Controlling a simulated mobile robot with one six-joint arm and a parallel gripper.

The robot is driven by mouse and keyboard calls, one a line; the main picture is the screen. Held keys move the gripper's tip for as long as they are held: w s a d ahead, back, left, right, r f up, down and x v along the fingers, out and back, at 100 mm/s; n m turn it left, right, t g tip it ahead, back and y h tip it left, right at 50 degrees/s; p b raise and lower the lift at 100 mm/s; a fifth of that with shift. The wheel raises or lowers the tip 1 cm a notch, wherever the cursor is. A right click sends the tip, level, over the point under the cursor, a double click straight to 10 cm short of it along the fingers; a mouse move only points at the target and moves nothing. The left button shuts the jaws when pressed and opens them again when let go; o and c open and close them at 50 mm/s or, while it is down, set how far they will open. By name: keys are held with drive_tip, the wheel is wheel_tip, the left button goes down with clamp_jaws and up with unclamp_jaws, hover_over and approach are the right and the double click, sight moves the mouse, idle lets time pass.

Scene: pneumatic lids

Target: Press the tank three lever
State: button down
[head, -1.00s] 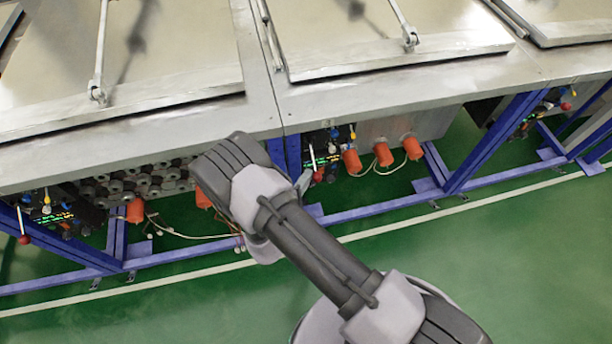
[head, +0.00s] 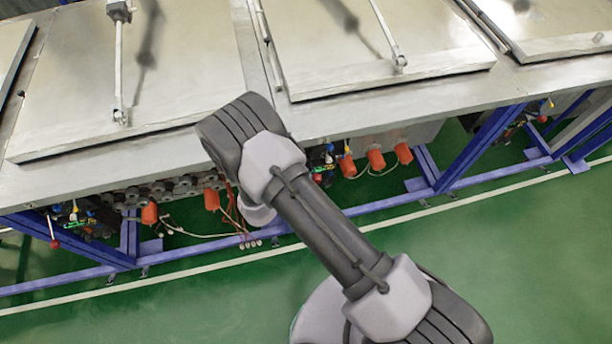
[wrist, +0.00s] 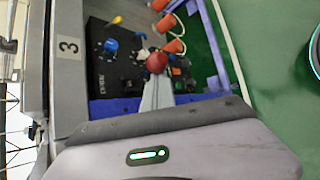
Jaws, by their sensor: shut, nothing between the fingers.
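In the wrist view a label "3" (wrist: 68,46) sits on the grey tank edge beside a black control panel (wrist: 98,68). A lever with a red ball knob (wrist: 157,63) stands out from this panel. My gripper (wrist: 157,82) shows as a light grey wedge with its fingers together. Its tip lies right at the red knob in the picture; whether they touch I cannot tell. In the head view the panel's red knob (head: 318,178) shows under the tank edge, right of my arm. My gripper is hidden behind my arm there.
The panel also has a blue knob (wrist: 110,45) and a yellow-tipped lever (wrist: 115,20). Orange cylinders (head: 376,158) with cables hang beside it. Blue frame legs (head: 480,150) stand under the tanks. Another red-knobbed lever (head: 53,243) is at the left. Green floor in front is clear.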

drive_tip(key=shift+w+r+p, duration=0.15)
drive_tip(key=shift+r+p, duration=0.4)
drive_tip(key=shift+r, duration=0.2)
drive_tip(key=shift+w+r+p, duration=0.1)
drive_tip(key=shift+r+p, duration=0.4)
drive_tip(key=shift+r, duration=0.2)
